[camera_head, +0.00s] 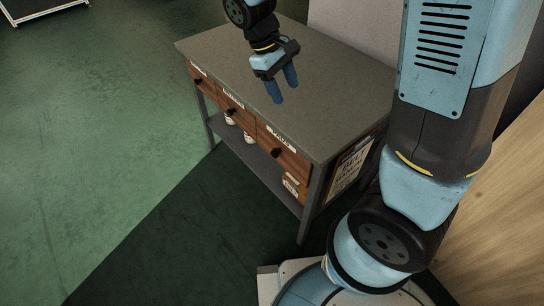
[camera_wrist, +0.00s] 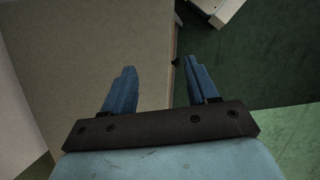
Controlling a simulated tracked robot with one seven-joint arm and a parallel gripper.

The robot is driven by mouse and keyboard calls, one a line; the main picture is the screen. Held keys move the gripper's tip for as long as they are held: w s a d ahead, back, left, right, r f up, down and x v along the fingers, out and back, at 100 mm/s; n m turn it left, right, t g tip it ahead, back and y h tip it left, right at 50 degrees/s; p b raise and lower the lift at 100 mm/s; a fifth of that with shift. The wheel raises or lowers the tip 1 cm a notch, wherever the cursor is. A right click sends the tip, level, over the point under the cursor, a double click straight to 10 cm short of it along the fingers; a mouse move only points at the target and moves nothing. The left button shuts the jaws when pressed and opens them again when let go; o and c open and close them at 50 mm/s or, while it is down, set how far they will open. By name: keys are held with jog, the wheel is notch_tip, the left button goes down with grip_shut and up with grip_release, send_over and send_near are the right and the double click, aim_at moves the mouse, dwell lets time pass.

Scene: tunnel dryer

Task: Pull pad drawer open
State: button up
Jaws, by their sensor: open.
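A workbench with a grey top (camera_head: 335,110) stands in the middle of the head view. Its front holds three wooden drawers in a row, each with a dark knob and a white label. The nearest drawer (camera_head: 290,157) has a label that seems to read "PADS", too small to be sure; all three look shut. My gripper (camera_head: 282,86) is open and empty above the bench top, pointing down, apart from the drawer knobs. In the wrist view its blue fingers (camera_wrist: 158,90) are spread, with the bench top (camera_wrist: 90,50) under the left finger and the bench edge between them.
A lower shelf (camera_head: 259,163) under the drawers holds white containers (camera_head: 249,137) and a box (camera_head: 294,188). A sign (camera_head: 350,163) hangs on the bench's right end. Green floor (camera_head: 110,120) lies clear in front. A light wooden surface (camera_head: 505,205) stands at the right.

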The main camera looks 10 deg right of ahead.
jog(key=a+f+n+h, duration=0.3)
jog(key=a+f, duration=0.2)
jog(key=f, duration=0.3)
jog(key=a+f+n+h, duration=0.3)
jog(key=a+f, duration=0.1)
jog(key=f, duration=0.3)
jog(key=n+t+h, duration=0.5)
jog(key=n+t, duration=0.5)
jog(key=t, duration=0.1)
send_near(273, 154)
jog(key=x, duration=0.8)
jog(key=shift+w+d+f, duration=0.1)
jog(key=shift+d+f, duration=0.05)
jog(key=shift+c, duration=0.2)
grip_shut()
